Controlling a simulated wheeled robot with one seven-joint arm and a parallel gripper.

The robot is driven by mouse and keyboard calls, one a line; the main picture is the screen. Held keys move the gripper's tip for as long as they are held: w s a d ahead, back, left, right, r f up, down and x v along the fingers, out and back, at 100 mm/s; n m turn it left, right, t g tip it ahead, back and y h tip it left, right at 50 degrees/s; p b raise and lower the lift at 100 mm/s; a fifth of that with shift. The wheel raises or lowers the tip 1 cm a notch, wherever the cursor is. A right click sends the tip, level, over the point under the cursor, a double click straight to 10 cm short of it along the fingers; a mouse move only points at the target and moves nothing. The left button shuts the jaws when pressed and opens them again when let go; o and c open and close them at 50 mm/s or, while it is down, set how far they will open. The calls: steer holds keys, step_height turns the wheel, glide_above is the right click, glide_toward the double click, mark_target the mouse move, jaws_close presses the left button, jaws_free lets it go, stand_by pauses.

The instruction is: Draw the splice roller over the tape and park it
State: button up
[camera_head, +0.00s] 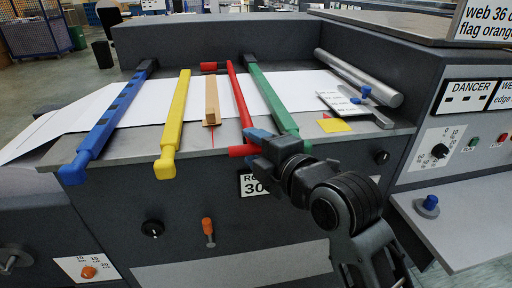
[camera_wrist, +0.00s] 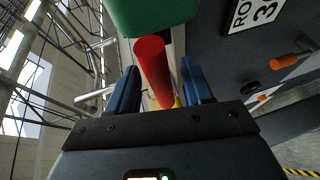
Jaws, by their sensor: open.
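A red bar (camera_head: 238,95), the likely splice roller, lies across the white web (camera_head: 135,92) with short red cylinders at its far and near ends. A tan strip (camera_head: 211,95), perhaps the tape, lies to its left. My gripper (camera_head: 258,137) is at the bar's near end, by the front edge of the deck. In the wrist view, the near red cylinder (camera_wrist: 153,68) shows between the spread blue fingers of my gripper (camera_wrist: 160,85). The gripper is open, and I cannot tell whether a finger touches the cylinder.
A green bar (camera_head: 268,95) lies close right of the red bar; its green end (camera_wrist: 150,14) shows in the wrist view. Yellow (camera_head: 175,115) and blue (camera_head: 115,115) bars lie left. A grey rod (camera_head: 358,77) and yellow square (camera_head: 334,125) are at right.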

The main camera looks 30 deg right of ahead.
jaws_close()
stand_by(0.3)
stand_by(0.4)
